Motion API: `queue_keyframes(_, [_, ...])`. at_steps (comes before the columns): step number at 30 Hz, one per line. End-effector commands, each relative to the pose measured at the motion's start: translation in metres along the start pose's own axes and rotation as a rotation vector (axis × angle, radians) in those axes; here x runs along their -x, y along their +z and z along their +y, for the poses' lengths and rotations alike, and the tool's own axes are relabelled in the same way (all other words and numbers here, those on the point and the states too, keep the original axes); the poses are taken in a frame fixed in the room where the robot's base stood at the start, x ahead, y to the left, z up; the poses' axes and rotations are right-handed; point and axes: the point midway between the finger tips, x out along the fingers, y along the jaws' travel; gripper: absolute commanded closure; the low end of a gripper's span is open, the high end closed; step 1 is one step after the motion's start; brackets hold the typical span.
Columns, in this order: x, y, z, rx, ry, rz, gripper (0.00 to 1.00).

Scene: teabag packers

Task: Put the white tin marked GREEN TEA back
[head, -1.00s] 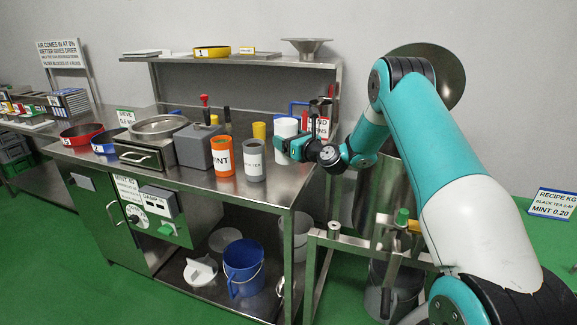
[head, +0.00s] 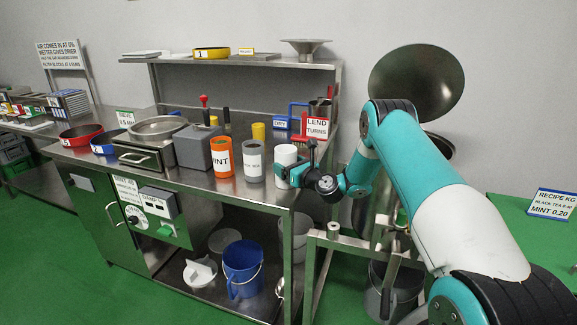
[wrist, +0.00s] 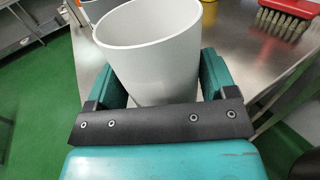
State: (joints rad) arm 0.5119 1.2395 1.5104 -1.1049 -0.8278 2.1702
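The white tin (head: 286,154) is at the right end of the row of tins on the steel bench, beside the grey tin (head: 253,150). Its base looks to be at the bench top, but contact is hard to confirm. No GREEN TEA lettering shows on the sides I see. My gripper (head: 290,178) reaches in from the right, low on the tin, with its fingers around it. In the wrist view the tin (wrist: 150,55) stands between my two teal fingers, tilted in the picture, and they appear closed against its sides. Its inside looks plain and pale.
An orange tin marked MINT (head: 222,160) stands left of the grey one, and a yellow cup (head: 259,131) behind. A red sign (head: 316,126) and a blue DRY sign (head: 281,123) are at the back right. The bench's right edge is close by.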

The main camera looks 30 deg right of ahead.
Motion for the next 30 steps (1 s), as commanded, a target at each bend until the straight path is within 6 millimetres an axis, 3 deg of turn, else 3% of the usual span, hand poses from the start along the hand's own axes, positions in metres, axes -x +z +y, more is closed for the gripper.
queue_keyframes(1, [0.000,0.000,0.000,0.000,0.000,0.001,0.10])
queue_keyframes(3, [0.000,0.000,0.000,0.000,0.000,0.001,0.01])
queue_keyframes(14, [0.005,0.001,0.000,-0.001,-0.001,0.004,0.01])
queue_keyframes(17, [0.020,-0.001,-0.001,-0.003,-0.002,0.005,0.01])
queue_keyframes(26, [0.094,-0.004,-0.002,-0.005,-0.005,0.002,0.01])
queue_keyframes(30, [0.100,-0.005,-0.002,0.003,0.000,-0.002,0.01])
